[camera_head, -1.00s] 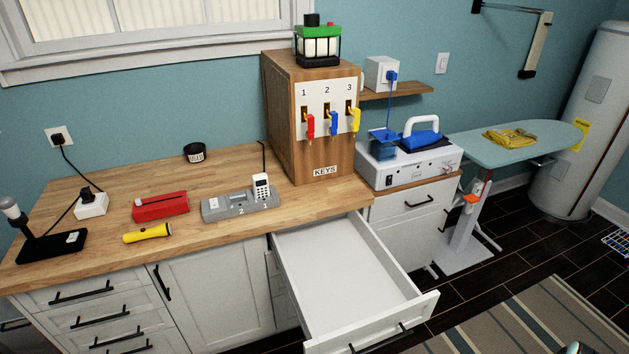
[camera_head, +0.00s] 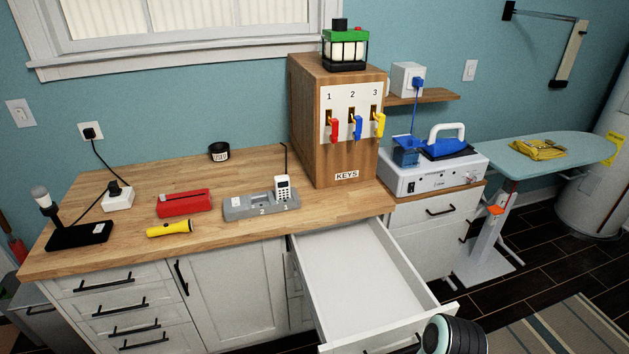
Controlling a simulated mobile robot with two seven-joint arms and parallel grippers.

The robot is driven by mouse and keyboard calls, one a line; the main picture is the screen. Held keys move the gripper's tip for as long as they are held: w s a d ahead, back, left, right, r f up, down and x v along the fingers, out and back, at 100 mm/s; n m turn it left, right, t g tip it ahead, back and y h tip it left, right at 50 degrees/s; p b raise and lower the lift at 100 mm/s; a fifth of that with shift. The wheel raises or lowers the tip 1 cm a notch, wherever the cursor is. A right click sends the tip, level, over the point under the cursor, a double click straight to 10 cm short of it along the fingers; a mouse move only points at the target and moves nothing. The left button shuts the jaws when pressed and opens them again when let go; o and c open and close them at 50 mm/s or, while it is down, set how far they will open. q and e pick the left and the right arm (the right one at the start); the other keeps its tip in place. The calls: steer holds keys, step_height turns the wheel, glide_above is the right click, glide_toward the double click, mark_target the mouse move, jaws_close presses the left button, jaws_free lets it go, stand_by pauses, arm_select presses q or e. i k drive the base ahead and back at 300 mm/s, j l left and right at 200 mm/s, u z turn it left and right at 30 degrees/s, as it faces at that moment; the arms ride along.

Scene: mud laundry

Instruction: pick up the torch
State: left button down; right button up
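The torch (camera_head: 169,229) is yellow with a black end. It lies on its side near the front edge of the wooden counter (camera_head: 130,256), in front of a red box-like object (camera_head: 184,203). Nothing holds it. Neither gripper shows in the head view. A dark rounded part with a pale ring, which looks like part of my own arm, shows at the bottom right, far from the torch.
An empty white drawer (camera_head: 361,272) stands open below the counter. A grey charging dock (camera_head: 261,202) is right of the torch, and a black stand (camera_head: 79,235) is left. A wooden key cabinet (camera_head: 309,127) stands behind. The counter's front edge by the torch is clear.

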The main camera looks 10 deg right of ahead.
mark_target(186, 225)
steer(key=z, duration=1.3)
steer(key=u, duration=1.95)
steer(key=i+u, duration=0.35)
steer(key=i, duration=0.4)
